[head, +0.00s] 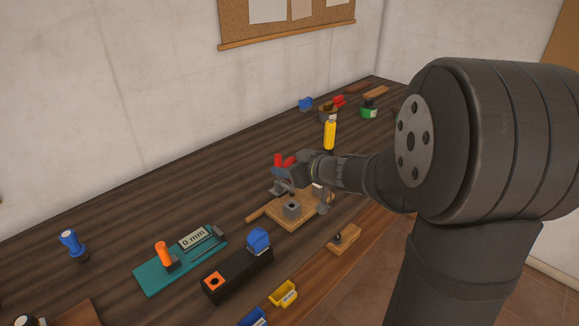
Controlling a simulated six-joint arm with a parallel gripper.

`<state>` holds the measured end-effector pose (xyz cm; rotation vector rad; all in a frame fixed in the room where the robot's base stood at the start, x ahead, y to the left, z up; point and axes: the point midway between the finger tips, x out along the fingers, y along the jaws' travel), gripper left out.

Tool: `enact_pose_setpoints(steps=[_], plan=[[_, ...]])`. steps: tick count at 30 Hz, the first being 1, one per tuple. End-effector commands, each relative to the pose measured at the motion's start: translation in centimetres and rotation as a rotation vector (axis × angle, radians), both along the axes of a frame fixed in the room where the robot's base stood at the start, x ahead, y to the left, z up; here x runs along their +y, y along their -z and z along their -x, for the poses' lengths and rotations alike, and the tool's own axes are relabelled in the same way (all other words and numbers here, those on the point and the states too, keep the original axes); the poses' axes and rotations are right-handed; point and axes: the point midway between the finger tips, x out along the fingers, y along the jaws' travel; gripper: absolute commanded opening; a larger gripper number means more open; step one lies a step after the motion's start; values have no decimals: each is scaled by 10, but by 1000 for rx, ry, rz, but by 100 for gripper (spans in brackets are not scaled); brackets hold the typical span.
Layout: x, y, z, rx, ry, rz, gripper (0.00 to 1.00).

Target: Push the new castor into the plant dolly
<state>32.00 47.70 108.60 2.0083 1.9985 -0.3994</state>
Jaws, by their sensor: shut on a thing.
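The plant dolly (287,225) appears to be the light wooden board on the bench, right of the middle, with a grey square block (292,209) standing on it. My gripper (285,187) is over the back left part of the board, small and partly hidden by my wrist. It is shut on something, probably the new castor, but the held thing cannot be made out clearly. Grey metal parts (325,203) show at the board's right side; whether they are a castor is unclear. A small wooden block (343,239) with a dark peg-like piece stands in front.
A black holder (238,275) with blue and orange parts and a teal gauge board (180,262) lie left of the dolly. A yellow bottle (330,133) stands behind.

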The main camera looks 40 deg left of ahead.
Motion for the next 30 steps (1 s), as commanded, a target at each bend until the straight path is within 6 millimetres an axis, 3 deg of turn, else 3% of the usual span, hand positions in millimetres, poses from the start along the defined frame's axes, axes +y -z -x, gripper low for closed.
enact_pose_setpoints(steps=[15, 30], plan=[[0, 43, 0, 2, 1, 2, 18], [0, 47, 0, 0, 0, 0, 18]])
